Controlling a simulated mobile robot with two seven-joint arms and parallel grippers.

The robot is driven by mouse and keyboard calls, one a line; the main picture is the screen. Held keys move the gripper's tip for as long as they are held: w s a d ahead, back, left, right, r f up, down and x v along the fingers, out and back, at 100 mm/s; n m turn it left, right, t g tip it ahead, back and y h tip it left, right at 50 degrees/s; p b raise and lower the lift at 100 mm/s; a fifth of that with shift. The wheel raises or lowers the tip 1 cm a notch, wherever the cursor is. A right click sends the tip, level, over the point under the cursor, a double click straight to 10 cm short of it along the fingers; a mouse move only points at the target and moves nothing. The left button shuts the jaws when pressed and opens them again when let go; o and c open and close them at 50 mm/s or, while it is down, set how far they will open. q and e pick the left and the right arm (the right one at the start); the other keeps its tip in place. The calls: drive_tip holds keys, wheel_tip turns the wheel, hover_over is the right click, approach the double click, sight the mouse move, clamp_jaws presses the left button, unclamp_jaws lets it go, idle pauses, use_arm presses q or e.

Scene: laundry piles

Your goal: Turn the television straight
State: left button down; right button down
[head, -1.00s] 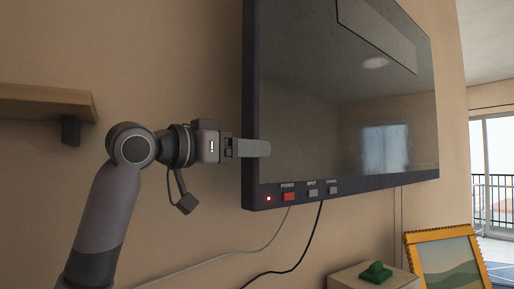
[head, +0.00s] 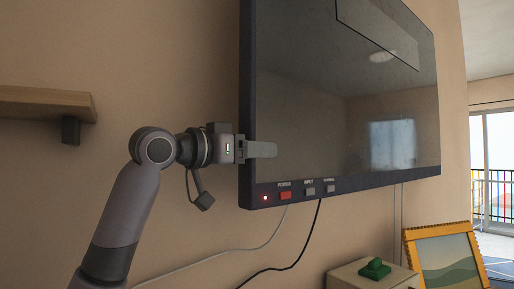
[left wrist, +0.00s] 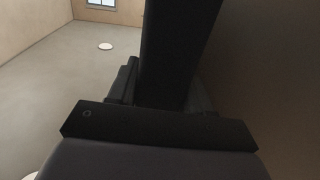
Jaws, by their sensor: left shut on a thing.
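The television (head: 345,110) hangs on the wall at the right of the head view, its dark screen seen at a slant. Its lower edge carries a red light, a red button and two grey buttons. My left gripper (head: 258,149) is shut on the television's left side edge, with one finger lying across the front of the frame. The other finger is hidden behind the set. In the left wrist view the television's dark edge (left wrist: 178,50) stands upright just beyond the gripper body. My right gripper is not in view.
A wooden shelf (head: 40,102) juts from the wall at the left. Two cables hang below the television. A green object (head: 375,268) sits on a pale box (head: 350,280) at the lower right, beside a yellow picture frame (head: 443,262). A window shows at the far right.

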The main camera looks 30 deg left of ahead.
use_arm(q)
drive_tip(key=w+a+p, duration=0.2)
drive_tip(key=a, duration=0.5)
drive_tip(key=shift+w, duration=0.35)
drive_tip(key=shift+r, duration=0.1)
drive_tip(key=c, duration=0.8)
unclamp_jaws()
drive_tip(key=shift+o, duration=1.2)
